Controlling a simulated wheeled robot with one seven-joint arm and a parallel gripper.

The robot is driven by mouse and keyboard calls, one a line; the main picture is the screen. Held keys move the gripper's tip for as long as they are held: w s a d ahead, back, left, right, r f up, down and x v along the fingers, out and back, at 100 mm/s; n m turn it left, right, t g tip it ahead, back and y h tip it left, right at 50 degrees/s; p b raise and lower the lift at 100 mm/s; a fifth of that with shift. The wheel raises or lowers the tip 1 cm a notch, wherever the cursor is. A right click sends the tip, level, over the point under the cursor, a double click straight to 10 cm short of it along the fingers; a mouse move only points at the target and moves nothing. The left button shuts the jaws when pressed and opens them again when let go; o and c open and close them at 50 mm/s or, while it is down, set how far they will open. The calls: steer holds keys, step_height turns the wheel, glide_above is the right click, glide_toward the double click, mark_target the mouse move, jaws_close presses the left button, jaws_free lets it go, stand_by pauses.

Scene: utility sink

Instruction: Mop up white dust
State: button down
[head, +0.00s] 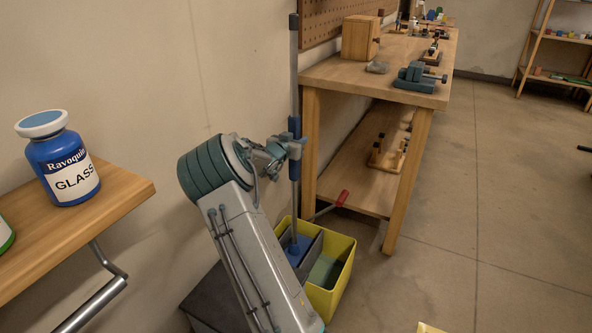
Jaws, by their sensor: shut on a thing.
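A mop with a thin grey pole (294,75) and blue fittings stands nearly upright by the wall. Its blue lower end (296,246) is down in a yellow bucket (340,272) with grey and green parts inside. My gripper (293,147) is shut on the mop pole at about mid-height, by a blue collar. My arm hides the left side of the bucket. I see no white dust that I can make out on the floor in view.
A wooden workbench (330,72) with a vise (420,76) stands behind the mop. A red-handled tool (342,198) leans by its lower shelf. A wooden shelf (120,190) with a blue jar (62,158) juts out at left.

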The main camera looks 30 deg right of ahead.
mark_target(292, 106)
step_height(292, 106, up, 9)
steer(key=p, duration=0.3)
steer(key=shift+r, duration=0.1)
step_height(292, 106, up, 3)
steer(key=p, duration=0.4)
steer(key=shift+r, duration=0.1)
